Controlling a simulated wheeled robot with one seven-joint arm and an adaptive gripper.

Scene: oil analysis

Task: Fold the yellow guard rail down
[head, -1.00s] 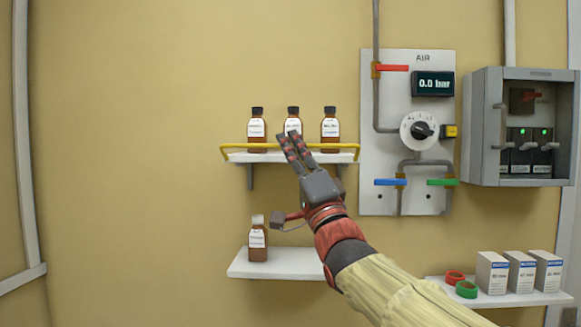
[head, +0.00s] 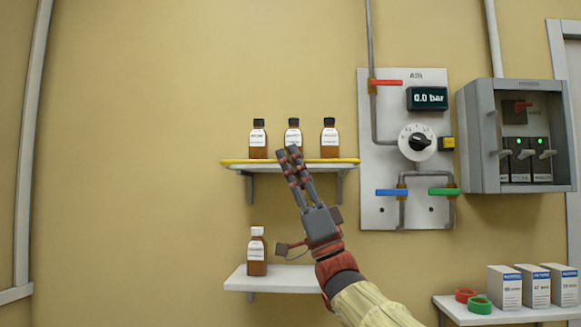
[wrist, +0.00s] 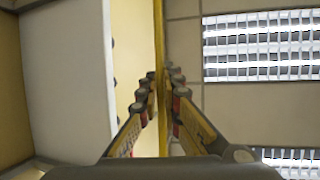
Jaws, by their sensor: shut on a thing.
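The yellow guard rail (head: 240,161) lies level along the front edge of the upper shelf (head: 262,169) in the head view. My gripper (head: 288,152) comes up from below right, with its fingertips at the middle of the rail. In the wrist view the rail (wrist: 159,40) runs vertically between the two fingers of my gripper (wrist: 163,82), which are closed around it. The fingers hide a short stretch of the rail.
Three brown bottles (head: 258,140) stand on the upper shelf, right behind the fingertips. A white-capped bottle (head: 257,252) stands on the lower shelf (head: 290,279). The air panel (head: 380,215) and a grey cabinet (head: 478,150) are on the right. The left wall is clear.

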